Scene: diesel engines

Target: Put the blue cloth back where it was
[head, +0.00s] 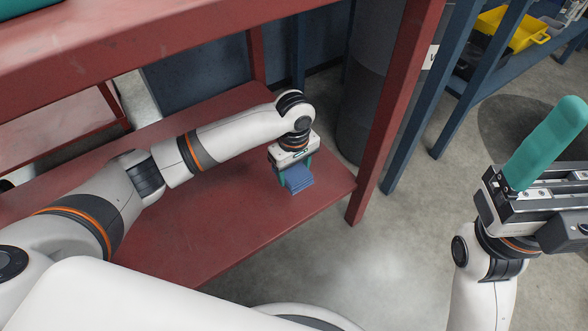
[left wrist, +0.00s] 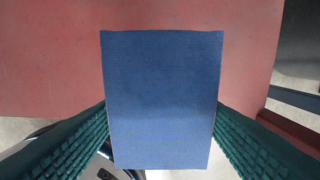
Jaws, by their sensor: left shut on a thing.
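The blue cloth (head: 298,180) is a folded flat pad, held between the teal fingers of my left gripper (head: 294,176). It is over the right end of the low red shelf (head: 215,215). I cannot tell whether it touches the shelf. In the left wrist view the blue cloth (left wrist: 160,95) fills the middle, with a teal finger of my left gripper (left wrist: 160,125) at each side. My right gripper (head: 545,143) is raised at the right with teal finger surface showing. I see nothing in it, and its finger gap is hidden.
A red upper shelf (head: 190,55) runs above the low shelf, with a red post (head: 393,110) at the right front corner. A dark grey drum (head: 365,95) stands behind. A blue rack holds a yellow bin (head: 518,28). The floor at front right is clear.

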